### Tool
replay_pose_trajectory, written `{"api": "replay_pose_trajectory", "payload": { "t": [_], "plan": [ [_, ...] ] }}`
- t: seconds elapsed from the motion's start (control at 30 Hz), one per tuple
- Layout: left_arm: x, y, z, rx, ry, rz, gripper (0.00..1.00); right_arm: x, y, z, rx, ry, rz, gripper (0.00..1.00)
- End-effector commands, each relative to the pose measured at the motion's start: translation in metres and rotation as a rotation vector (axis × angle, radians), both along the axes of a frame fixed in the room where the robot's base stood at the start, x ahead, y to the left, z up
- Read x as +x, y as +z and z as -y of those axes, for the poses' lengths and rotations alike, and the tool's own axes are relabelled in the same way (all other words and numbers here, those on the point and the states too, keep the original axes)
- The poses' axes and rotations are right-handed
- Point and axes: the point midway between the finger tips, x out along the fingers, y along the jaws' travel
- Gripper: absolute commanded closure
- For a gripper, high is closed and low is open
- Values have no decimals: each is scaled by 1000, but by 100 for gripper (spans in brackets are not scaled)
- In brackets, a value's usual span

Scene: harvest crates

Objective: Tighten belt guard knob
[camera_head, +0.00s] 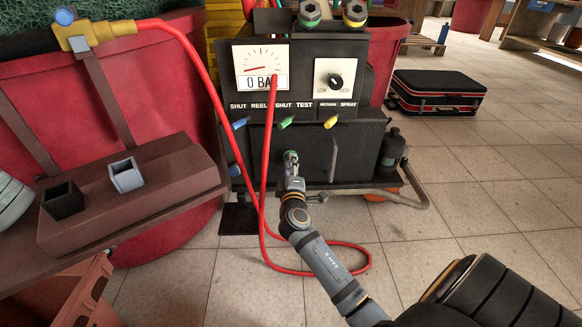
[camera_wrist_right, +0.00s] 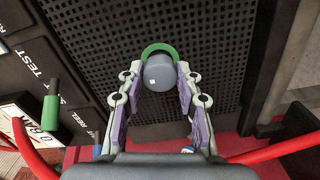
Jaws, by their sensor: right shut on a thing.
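The belt guard knob is a grey round cap with a green ring (camera_wrist_right: 159,73), on the dark perforated guard panel (camera_wrist_right: 215,40). In the head view only a little green of the knob (camera_head: 290,154) shows at my fingertips. My right gripper (camera_head: 292,166) reaches the lower front of the black machine. In the right wrist view its two fingers (camera_wrist_right: 159,80) stand on either side of the knob and are closed on it. My left gripper is not in view.
The machine (camera_head: 300,115) carries a gauge reading 0 BA, a LOW/HIGH dial (camera_head: 335,81) and small coloured levers. A red hose (camera_head: 216,95) hangs in front and loops on the tiled floor. A brown bench (camera_head: 130,200) stands left; a black suitcase (camera_head: 438,92) lies right.

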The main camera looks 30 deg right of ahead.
Motion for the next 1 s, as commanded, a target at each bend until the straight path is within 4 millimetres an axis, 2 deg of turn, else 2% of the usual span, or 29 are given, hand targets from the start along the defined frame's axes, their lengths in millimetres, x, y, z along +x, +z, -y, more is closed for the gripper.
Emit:
{"api": "replay_pose_trajectory", "payload": {
  "t": [0.2, 0.23, 0.4, 0.73, 1.0],
  "plan": [
    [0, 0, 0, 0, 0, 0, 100, -1, -2, 1, 0, -3, -3, 97],
    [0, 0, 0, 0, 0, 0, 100, -1, -2, 1, 0, -3, -3, 63],
    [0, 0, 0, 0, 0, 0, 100, 0, -1, 0, 0, -2, -3, 42],
    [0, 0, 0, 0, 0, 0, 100, -4, -1, -2, 0, -1, -2, 42],
    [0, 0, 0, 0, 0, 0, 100, -46, -2, -27, 3, -3, -4, 42]
  ]
}}
